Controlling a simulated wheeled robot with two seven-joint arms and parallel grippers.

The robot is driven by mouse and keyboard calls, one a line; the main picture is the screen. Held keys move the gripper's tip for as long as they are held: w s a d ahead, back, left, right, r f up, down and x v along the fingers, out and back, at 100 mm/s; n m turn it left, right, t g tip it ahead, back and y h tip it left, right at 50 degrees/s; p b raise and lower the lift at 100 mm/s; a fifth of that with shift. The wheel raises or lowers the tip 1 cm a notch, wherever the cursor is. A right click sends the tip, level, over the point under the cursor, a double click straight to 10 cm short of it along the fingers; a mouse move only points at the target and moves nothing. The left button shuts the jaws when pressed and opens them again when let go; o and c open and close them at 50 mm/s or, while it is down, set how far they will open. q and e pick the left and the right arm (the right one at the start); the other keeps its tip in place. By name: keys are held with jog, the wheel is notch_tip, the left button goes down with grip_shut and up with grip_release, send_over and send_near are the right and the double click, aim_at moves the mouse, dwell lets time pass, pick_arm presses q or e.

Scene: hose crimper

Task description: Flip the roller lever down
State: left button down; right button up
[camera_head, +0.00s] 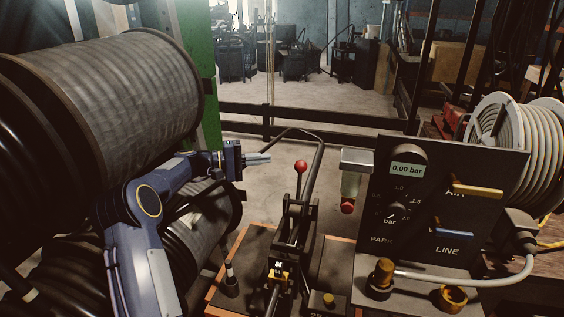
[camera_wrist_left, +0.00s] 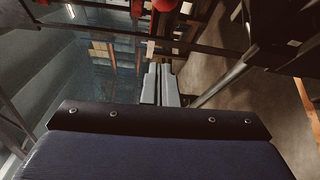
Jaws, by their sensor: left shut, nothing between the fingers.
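An upright lever with a red ball knob (camera_head: 301,167) stands on the dark crimper (camera_head: 297,209) in the head view; I take it for the roller lever. My left gripper (camera_head: 264,158) is shut and empty. In the picture it is left of the red knob and slightly above its level, with a visible gap. The shut fingers also show in the left wrist view (camera_wrist_left: 161,88), pointing away from the camera. Red shapes (camera_wrist_left: 165,5) are cut by the top edge there; I cannot tell what they are. My right gripper is not in view.
A dark hose (camera_head: 318,165) arches behind the lever. A control panel (camera_head: 440,200) with a 0.00 bar display stands to the right. Large hose reels (camera_head: 115,85) fill the left side around my left arm. A white hose reel (camera_head: 525,140) is at far right.

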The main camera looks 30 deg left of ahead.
aim_at(298, 189)
pick_arm(q)
jog(key=r+p+x, duration=0.1)
jog(key=x, duration=0.9)
jog(key=s, duration=0.1)
jog(key=s+d, duration=0.1)
jog(key=s, duration=0.2)
jog(key=shift+d+f, duration=0.2)
jog(key=shift+f, duration=0.1)
jog(key=s+d+f+m+t+h+b, duration=0.1)
jog(key=s+m+b, duration=0.6)
jog(key=b, duration=2)
notch_tip(298, 189, down, 3)
jog(key=shift+s+d+f+t+h, duration=0.1)
jog(key=shift+s+d+t+h, duration=0.2)
jog(key=shift+s+d+h, duration=0.65)
jog(key=shift+s+a+f, duration=0.15)
